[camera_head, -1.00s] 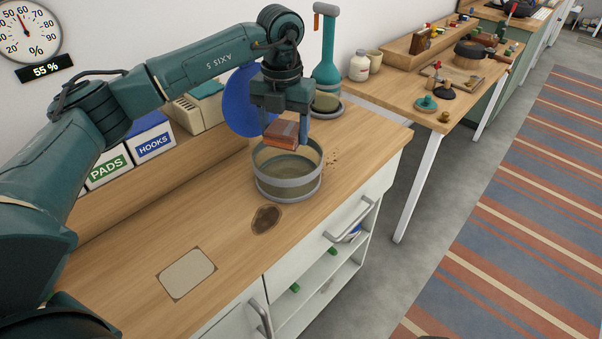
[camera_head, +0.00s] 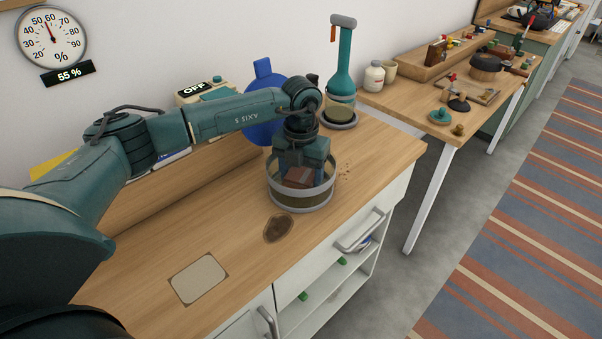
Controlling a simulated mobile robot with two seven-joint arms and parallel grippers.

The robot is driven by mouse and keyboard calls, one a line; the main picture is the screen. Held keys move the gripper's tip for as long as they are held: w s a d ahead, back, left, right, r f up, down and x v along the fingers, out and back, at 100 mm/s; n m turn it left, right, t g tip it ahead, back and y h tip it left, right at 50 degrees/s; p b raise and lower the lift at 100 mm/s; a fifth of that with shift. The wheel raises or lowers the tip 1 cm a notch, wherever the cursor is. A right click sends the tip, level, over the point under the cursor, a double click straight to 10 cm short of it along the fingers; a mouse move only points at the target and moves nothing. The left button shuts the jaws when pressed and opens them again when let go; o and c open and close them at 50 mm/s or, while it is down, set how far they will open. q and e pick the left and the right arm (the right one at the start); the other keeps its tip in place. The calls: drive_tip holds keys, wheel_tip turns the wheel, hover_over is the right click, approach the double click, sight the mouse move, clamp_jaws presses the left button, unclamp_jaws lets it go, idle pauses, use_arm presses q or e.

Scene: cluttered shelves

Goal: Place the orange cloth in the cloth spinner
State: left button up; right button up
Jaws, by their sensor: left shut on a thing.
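The orange cloth (camera_head: 298,178) is a folded reddish-orange block. It sits low inside the round, open-topped spinner (camera_head: 302,208), a drum with grey bands on the wooden counter. My left gripper (camera_head: 300,172) points down into the drum and is shut on the cloth. The lower fingers are partly hidden by the drum's wall, and I cannot tell whether the cloth touches the drum's floor. My right gripper is not in view.
A blue round lid (camera_head: 264,112) leans at the back near a box marked OFF (camera_head: 197,91). A teal long-necked device (camera_head: 341,75) stands behind the spinner. A dark stain (camera_head: 278,228) and a pale square mat (camera_head: 199,278) lie in front on the counter.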

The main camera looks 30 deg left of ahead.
sight(301, 174)
use_arm(q)
drive_tip(key=shift+f, duration=0.15)
drive_tip(key=o, duration=1)
drive_tip(key=shift+r, duration=0.6)
wheel_tip(301, 174, up, 11)
drive_tip(key=shift+r+b, duration=0.1)
drive_tip(key=shift+b, duration=0.5)
